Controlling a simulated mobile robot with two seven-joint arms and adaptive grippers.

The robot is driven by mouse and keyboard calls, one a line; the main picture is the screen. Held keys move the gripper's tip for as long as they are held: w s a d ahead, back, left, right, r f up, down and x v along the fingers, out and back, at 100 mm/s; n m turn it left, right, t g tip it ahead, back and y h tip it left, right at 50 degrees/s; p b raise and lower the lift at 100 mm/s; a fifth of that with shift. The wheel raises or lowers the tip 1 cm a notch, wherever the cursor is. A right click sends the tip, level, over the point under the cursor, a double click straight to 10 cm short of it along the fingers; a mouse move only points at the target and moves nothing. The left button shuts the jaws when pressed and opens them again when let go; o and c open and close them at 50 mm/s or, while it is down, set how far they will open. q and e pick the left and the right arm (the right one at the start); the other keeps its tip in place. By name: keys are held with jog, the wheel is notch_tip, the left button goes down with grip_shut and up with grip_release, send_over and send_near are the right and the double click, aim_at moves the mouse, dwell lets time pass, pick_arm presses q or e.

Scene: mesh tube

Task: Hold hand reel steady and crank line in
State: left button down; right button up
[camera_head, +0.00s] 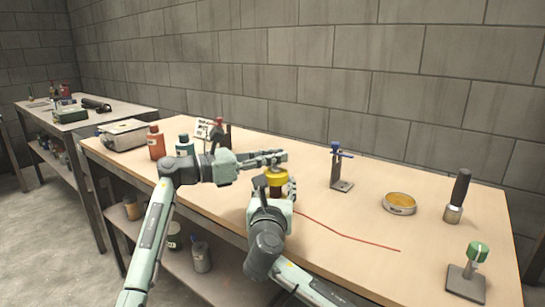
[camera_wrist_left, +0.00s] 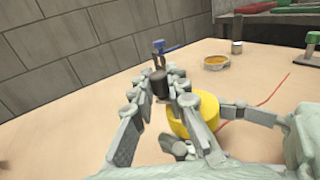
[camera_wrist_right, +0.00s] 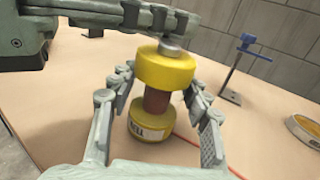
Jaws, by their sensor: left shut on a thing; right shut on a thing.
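The hand reel (camera_head: 277,174) stands upright on the table, with yellow flanges and a reddish-brown core; it shows large in the right wrist view (camera_wrist_right: 165,70). My right gripper (camera_head: 275,188) has its fingers on both sides of the reel and is shut on it. My left gripper (camera_head: 281,158) is above the reel, shut on the dark crank knob (camera_wrist_left: 160,84). The knob is mostly hidden in the head view. A red line (camera_head: 345,235) runs from the reel to the right over the table.
A blue-topped stand (camera_head: 340,170) is behind and right of the reel. Further right are a round amber-filled dish (camera_head: 400,203), a black-handled tool (camera_head: 458,197) and a green-knobbed fixture (camera_head: 473,270). Bottles (camera_head: 156,143) and a metal case (camera_head: 123,135) stand at left. The front-right tabletop is mostly clear.

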pick_arm(q)
jog(key=m+g, duration=0.1)
jog(key=g, duration=0.1)
jog(key=d+m+g+h, duration=0.1)
jog(key=m+g, duration=0.1)
jog(key=g, duration=0.1)
jog(key=m+g, duration=0.1)
jog(key=g, duration=0.1)
jog(key=shift+d+f+m+g+h, duration=0.2)
jog(key=shift+m+g+h, duration=0.1)
jog(key=shift+m+g, duration=0.1)
jog(key=shift+r, duration=0.1)
jog(key=shift+a, duration=0.15)
jog(key=c, duration=1.5)
grip_release()
jog(key=shift+o, duration=0.2)
jog(key=a, duration=0.7)
jog(key=shift+a, duration=0.25)
